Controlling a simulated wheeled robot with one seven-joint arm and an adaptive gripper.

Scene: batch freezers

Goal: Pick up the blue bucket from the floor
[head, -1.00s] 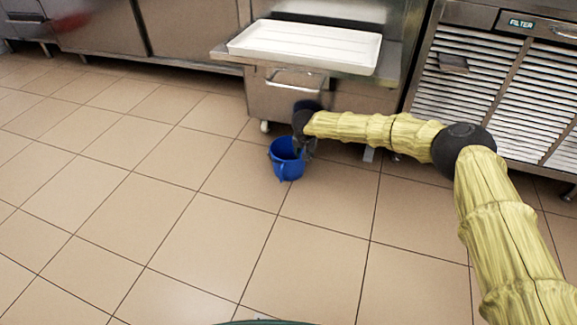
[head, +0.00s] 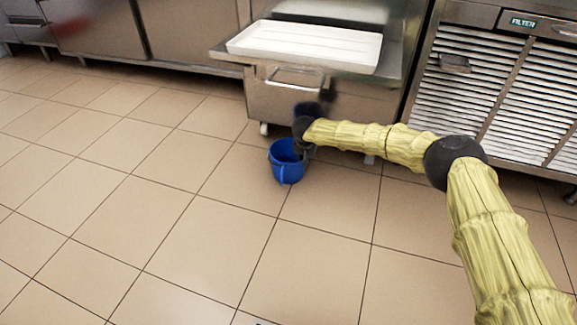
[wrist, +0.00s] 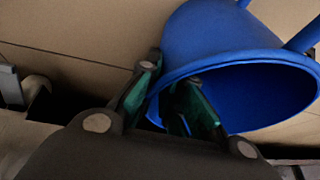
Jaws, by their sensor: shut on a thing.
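The blue bucket (head: 286,165) is in the middle of the head view, near the front of the steel freezer unit. In the wrist view the bucket (wrist: 215,42) fills the upper right, with its open mouth facing the camera. My gripper (head: 303,153) is at the bucket's right side in the head view. In the wrist view my gripper (wrist: 168,95) is shut on the bucket's rim, with one finger outside the wall and one inside the mouth. Whether the bucket's base touches the floor is hard to tell.
A steel unit with a drawer (head: 285,95) and a white tray (head: 305,44) stands behind the bucket. A slatted machine (head: 500,90) is at the right. The tiled floor (head: 130,230) is clear at the left and front.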

